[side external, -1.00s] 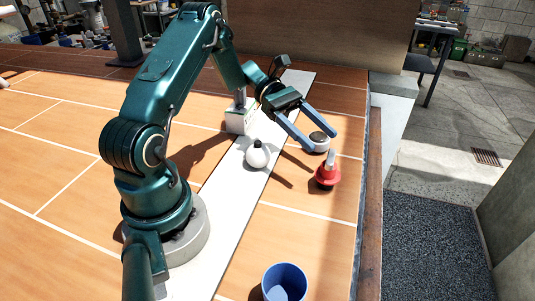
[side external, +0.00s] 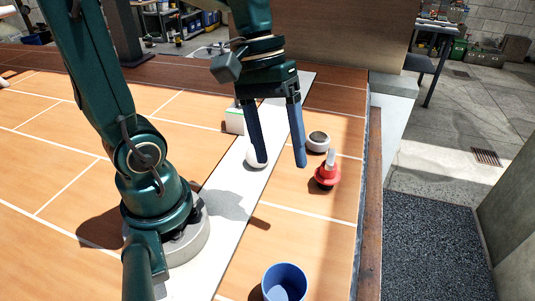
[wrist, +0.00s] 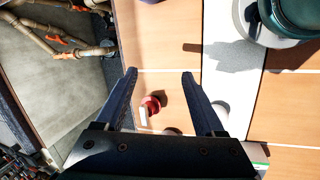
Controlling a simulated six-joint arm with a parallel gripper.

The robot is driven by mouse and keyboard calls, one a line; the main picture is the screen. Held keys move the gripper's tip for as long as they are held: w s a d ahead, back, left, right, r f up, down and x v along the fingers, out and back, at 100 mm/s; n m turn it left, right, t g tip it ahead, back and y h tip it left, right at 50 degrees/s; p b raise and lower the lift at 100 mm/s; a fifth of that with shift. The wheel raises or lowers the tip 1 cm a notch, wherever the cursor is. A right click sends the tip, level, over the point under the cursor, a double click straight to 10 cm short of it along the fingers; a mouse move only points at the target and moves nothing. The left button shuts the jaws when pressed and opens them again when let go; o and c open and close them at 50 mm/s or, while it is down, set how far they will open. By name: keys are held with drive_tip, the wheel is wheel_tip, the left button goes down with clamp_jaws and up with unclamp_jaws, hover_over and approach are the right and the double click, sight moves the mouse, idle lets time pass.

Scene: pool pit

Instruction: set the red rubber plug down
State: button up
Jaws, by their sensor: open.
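The red rubber plug (side external: 327,175) stands upright on the orange tiled floor near the right edge, with a pale stem on top. It also shows in the wrist view (wrist: 152,104), seen between the two fingers. My gripper (side external: 282,163) is open and empty, pointing down, up above the floor and to the left of the plug in the side view. In the wrist view my gripper (wrist: 160,73) has its blue fingers wide apart. Nothing is between the fingertips at their height.
A round white-and-dark item (side external: 318,142) sits just behind the plug. A white round item (side external: 257,159) is partly hidden by a finger. A white box (side external: 235,121) stands behind it. A blue cup (side external: 284,283) stands at the front. A ledge (side external: 370,220) bounds the right side.

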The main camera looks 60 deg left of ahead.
drive_tip(key=s+m+t+y, duration=0.1)
drive_tip(key=m, duration=0.1)
drive_tip(key=s+a+r+m+t+y, duration=0.1)
drive_tip(key=m+t, duration=0.1)
drive_tip(key=s+m+t+y, duration=0.1)
drive_tip(key=m, duration=0.1)
drive_tip(key=shift+s+a+r+m+t+y, duration=0.1)
drive_tip(key=shift+a+r+m+t+y, duration=0.05)
drive_tip(key=shift+a+m+t+y, duration=0.2)
idle(0.9)
